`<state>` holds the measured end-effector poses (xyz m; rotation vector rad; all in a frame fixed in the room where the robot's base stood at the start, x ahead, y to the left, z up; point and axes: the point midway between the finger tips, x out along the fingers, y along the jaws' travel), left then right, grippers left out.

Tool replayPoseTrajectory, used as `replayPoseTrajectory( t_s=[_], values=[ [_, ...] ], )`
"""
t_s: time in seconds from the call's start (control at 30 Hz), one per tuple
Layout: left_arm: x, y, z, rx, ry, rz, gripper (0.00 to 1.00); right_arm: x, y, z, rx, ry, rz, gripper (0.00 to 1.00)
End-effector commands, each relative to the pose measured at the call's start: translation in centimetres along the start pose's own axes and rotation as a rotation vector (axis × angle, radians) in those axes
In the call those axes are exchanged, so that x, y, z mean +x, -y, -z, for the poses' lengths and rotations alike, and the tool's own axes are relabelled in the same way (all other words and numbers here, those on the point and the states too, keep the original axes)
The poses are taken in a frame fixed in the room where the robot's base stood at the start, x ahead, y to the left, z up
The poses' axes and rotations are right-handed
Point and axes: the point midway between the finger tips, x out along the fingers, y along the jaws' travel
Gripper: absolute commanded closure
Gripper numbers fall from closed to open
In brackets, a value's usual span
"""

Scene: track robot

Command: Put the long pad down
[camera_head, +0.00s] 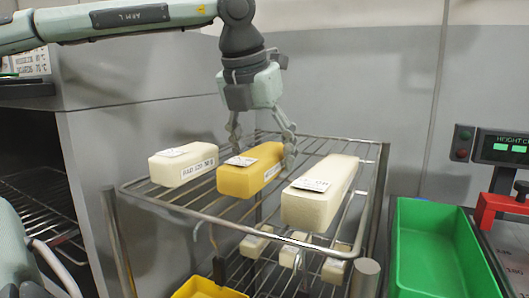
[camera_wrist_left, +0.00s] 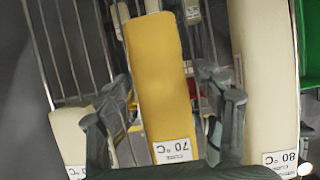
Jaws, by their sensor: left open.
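A long yellow pad (camera_head: 246,178) lies on the top shelf of a wire rack (camera_head: 148,192), between two cream pads. In the left wrist view the yellow pad (camera_wrist_left: 158,75) has a label reading 70 °C. My left gripper (camera_head: 262,148) is open, pointing down over the yellow pad, with one finger on each side of it. The left wrist view shows gaps between both fingers and the pad. The shelf appears to carry the pad. My right gripper is not in view.
A cream pad (camera_head: 184,163) lies to the left and a larger cream pad (camera_head: 318,196), labelled 80 °C, close on the right. Several small cream blocks (camera_head: 254,245) lie on the lower shelf. A yellow bin (camera_head: 205,289) is below; a green bin (camera_head: 435,250) stands right.

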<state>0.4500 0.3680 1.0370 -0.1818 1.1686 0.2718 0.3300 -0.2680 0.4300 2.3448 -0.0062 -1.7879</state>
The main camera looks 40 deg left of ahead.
Motion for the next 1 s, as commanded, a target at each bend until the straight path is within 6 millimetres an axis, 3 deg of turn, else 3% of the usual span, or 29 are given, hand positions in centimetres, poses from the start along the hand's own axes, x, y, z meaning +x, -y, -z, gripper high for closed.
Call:
replayPoseTrajectory(
  t_s=[0.17,0.6,0.8,1.0],
  values=[
    [-1.4,0.0,-0.2,0.0,0.004,-0.002,0.32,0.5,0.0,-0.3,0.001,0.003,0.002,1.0],
    [-10.2,0.0,-0.1,-0.001,0.003,-0.001,0.32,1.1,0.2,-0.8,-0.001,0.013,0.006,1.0],
    [-12.0,0.0,-0.1,0.0,0.001,0.0,0.32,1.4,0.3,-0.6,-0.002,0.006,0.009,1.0],
    [-12.2,0.0,-0.1,0.0,0.0,0.0,0.32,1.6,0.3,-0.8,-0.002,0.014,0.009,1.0]
  ],
)
